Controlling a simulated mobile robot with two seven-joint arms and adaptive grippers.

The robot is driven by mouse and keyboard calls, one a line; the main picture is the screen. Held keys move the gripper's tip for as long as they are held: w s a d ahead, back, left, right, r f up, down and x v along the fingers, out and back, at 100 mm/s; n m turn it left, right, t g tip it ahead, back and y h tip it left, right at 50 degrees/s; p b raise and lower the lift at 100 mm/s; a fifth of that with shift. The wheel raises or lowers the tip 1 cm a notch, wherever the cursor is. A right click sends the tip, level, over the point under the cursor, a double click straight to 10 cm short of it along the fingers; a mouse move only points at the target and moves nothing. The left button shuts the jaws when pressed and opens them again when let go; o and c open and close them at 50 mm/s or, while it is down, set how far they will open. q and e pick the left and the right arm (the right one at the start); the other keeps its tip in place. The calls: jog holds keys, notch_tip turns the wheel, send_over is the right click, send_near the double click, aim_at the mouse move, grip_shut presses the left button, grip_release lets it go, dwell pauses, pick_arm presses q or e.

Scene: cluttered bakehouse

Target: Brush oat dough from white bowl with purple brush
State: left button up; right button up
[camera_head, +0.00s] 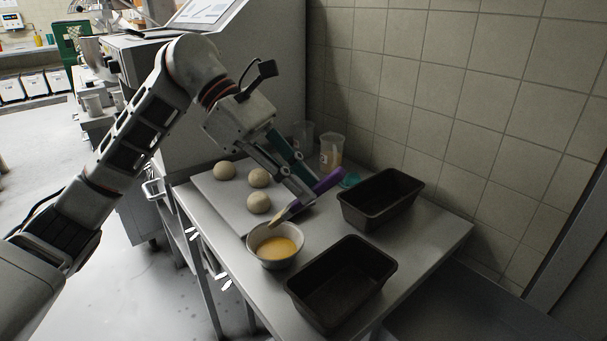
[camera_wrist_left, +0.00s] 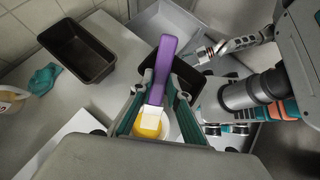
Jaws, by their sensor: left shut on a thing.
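My left gripper (camera_head: 308,198) is shut on the purple brush (camera_head: 328,181), with the handle rising to the right and the pale bristles pointing down-left. In the left wrist view the purple handle (camera_wrist_left: 161,68) stands between the fingers. The bristles are over or just at the edge of the white bowl (camera_head: 254,251); I cannot tell whether they touch it. The bowl holds yellow-orange liquid (camera_head: 277,248). Pale dough balls (camera_head: 258,203) sit behind the bowl on a light board (camera_head: 228,203). My right gripper (camera_wrist_left: 222,47) shows in the left wrist view, its opening unclear.
Two dark loaf tins stand on the table, one in front (camera_head: 341,284) and one behind (camera_head: 381,199). A teal cloth (camera_head: 350,180) and clear containers (camera_head: 330,151) are near the tiled wall. Bare table (camera_head: 436,232) shows at the right.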

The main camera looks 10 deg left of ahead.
aim_at(292, 204)
pick_arm(q)
notch_tip(292, 204, down, 3)
jog(key=shift+r+b, duration=0.15)
jog(key=shift+b, duration=0.25)
jog(key=shift+f, duration=0.4)
jog(key=shift+f+b, duration=0.45)
jog(key=shift+f, duration=1.65)
pick_arm(e)
jog(key=shift+w+a+r, duration=0.2)
jog(key=shift+w+a, duration=0.15)
jog(key=shift+a, duration=0.1)
jog(key=shift+s+f, duration=0.4)
